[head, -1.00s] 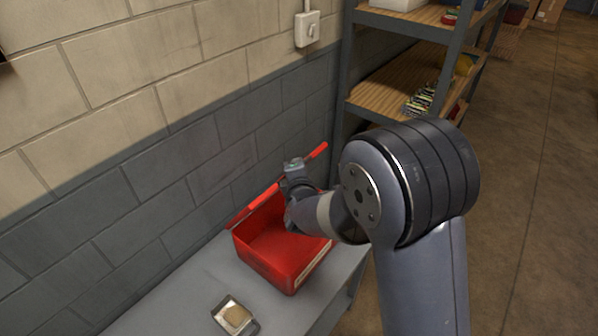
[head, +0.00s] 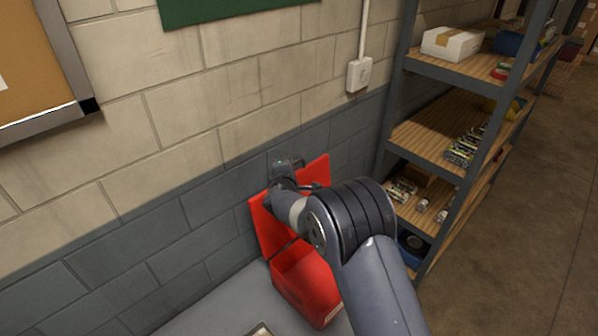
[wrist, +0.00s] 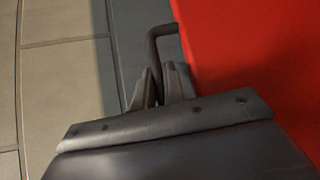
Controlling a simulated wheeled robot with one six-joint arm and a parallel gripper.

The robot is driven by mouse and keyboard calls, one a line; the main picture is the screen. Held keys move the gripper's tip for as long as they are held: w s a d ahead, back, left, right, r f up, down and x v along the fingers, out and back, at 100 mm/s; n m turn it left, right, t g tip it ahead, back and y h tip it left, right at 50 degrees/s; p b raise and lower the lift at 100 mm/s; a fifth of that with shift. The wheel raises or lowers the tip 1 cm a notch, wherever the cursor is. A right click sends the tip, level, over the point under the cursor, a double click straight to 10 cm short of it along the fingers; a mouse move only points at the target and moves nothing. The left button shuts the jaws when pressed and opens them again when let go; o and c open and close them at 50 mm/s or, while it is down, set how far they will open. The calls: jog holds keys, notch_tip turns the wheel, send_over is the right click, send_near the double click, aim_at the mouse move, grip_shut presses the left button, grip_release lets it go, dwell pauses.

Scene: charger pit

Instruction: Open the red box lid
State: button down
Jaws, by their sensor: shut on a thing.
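The red box (head: 308,285) sits on the grey bench against the wall, and part of its inside shows. Its red lid (head: 268,230) stands raised at the back of the box, its broad face showing behind my arm. In the wrist view the lid (wrist: 255,60) fills the right side as a flat red panel. A dark bent handle (wrist: 153,42) stands at the lid's edge. My gripper (wrist: 160,78) is shut on this handle. In the head view my wrist and arm cover the middle of the lid and hide the fingertips.
The grey block wall (head: 150,235) is close behind the lid. A metal shelf unit with wooden shelves (head: 425,138) stands to the right, holding boxes and small items. A small object (head: 260,329) on the bench is cut off at the bottom edge. Open floor lies far right.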

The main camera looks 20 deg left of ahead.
jog(key=shift+w+a+f, duration=0.15)
jog(key=shift+w+a, duration=0.2)
jog(key=shift+a, duration=0.4)
jog(key=c, duration=1.5)
grip_release()
jog(key=shift+s, duration=0.1)
jog(key=b+v, duration=0.2)
jog(key=v, duration=0.8)
jog(key=shift+s+d, duration=0.15)
jog(key=shift+s, duration=0.2)
jog(key=shift+w, duration=0.1)
jog(key=p+x, duration=0.2)
jog(key=x, duration=0.8)
jog(key=shift+w, duration=0.3)
